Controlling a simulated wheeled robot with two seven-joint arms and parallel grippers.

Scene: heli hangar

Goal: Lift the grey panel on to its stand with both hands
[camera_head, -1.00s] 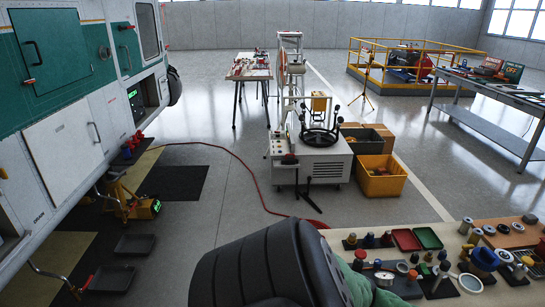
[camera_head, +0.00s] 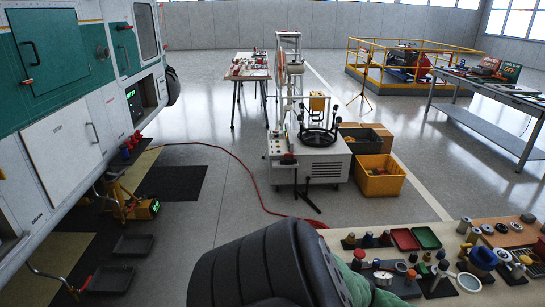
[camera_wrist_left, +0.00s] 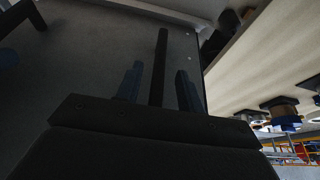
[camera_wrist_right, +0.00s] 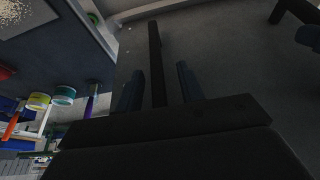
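A broad flat grey surface, which looks like the grey panel, fills much of the left wrist view (camera_wrist_left: 80,65) and the right wrist view (camera_wrist_right: 230,65). Small pale dots lie near its edge. My left gripper (camera_wrist_left: 160,82) is open, with a dark bar (camera_wrist_left: 162,48) between its two fingers and gaps on both sides. My right gripper (camera_wrist_right: 157,82) is also open, with a similar dark bar (camera_wrist_right: 154,42) between its fingers, apart from both. I cannot tell whether these bars are the panel's handles. Neither gripper shows in the head view, and I cannot identify the stand.
A workbench (camera_head: 335,240) with several tools, pots and trays is at the front right. A white wheeled cart (camera_head: 311,163), a yellow bin (camera_head: 380,182) and a red hose (camera_head: 252,178) are ahead. The helicopter (camera_head: 65,135) is on the left.

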